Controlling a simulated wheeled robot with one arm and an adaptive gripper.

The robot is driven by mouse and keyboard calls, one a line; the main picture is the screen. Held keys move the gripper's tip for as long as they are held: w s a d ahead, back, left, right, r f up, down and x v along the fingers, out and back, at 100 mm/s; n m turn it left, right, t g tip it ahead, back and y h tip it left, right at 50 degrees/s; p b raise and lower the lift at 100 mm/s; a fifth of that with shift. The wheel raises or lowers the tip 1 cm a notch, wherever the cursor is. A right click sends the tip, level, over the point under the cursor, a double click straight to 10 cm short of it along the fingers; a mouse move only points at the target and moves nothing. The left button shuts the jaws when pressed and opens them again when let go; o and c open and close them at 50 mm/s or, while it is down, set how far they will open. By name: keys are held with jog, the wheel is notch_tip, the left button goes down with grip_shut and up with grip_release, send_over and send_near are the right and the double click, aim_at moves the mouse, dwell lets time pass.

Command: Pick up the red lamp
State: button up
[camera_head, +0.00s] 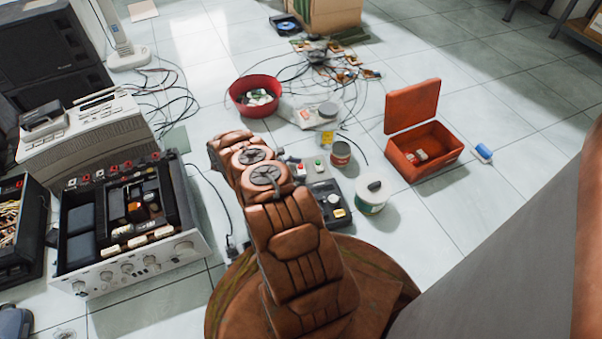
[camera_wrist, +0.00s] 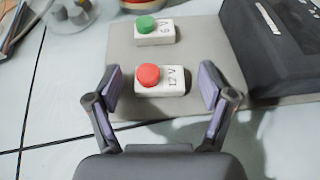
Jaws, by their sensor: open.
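The red lamp (camera_wrist: 148,75) is a round red cap on a white block marked 12V, lying on a grey plate (camera_wrist: 120,45) in the wrist view. A similar green lamp (camera_wrist: 146,23), marked 6V, sits just beyond it. My gripper (camera_wrist: 160,84) is open, with one finger left and one finger right of the red lamp's block. Both fingers look apart from the block, and nothing is held. In the head view the red lamp (camera_head: 300,169) and green lamp (camera_head: 319,165) show beside my arm. My gripper is hidden there.
A dark device (camera_wrist: 280,45) stands right of the lamps in the wrist view. In the head view, a white tub (camera_head: 371,205), a can (camera_head: 340,153) and an open orange box (camera_head: 432,152) stand to the right. A red bowl (camera_head: 254,96) and loose cables lie behind.

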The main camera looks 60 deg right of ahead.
jog(key=c, duration=1)
jog(key=shift+c, duration=0.2)
